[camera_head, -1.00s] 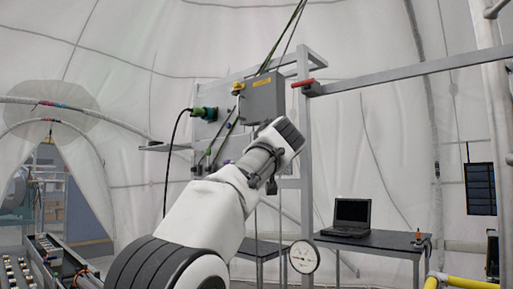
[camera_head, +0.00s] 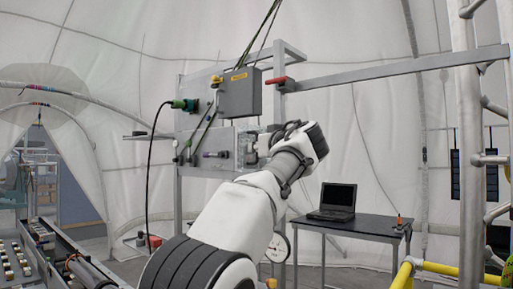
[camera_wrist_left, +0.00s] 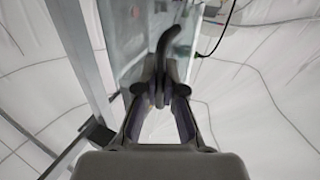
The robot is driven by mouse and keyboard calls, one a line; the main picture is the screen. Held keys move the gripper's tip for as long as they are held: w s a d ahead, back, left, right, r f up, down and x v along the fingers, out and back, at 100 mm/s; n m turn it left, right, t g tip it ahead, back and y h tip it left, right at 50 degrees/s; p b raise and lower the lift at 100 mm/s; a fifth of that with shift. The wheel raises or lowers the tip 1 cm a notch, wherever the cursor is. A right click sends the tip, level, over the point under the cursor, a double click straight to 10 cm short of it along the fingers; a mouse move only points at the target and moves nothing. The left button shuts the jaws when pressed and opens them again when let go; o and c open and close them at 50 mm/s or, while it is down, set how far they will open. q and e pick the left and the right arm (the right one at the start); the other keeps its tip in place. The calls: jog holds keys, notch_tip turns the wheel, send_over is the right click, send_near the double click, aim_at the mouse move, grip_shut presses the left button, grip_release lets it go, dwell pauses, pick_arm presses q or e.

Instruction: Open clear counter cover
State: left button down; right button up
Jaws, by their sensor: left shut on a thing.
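My left gripper (camera_head: 283,132) is beside the right end of the grey panel box on the metal frame, mostly hidden by my own wrist. In the left wrist view the left gripper (camera_wrist_left: 160,95) is shut on a dark curved handle (camera_wrist_left: 168,42). Behind the handle is a pale, see-through panel (camera_wrist_left: 130,30), which looks like the clear counter cover. In the head view the cover (camera_head: 248,150) shows as a clear plate at the box's right end, partly behind the gripper. I cannot tell how far it stands open. My right gripper is not in view.
A grey box (camera_head: 240,93) with cables hangs above on the frame, with a red clamp (camera_head: 279,82) beside it. A table (camera_head: 350,226) with a laptop (camera_head: 336,199) stands at right. Yellow rails (camera_head: 440,268) are at lower right.

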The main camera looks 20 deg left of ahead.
pick_arm(q)
jog(key=shift+d, duration=0.15)
dwell(0.3)
jog(key=c, duration=1.6)
grip_release()
jog(key=shift+o, duration=0.2)
jog(key=v, duration=0.7)
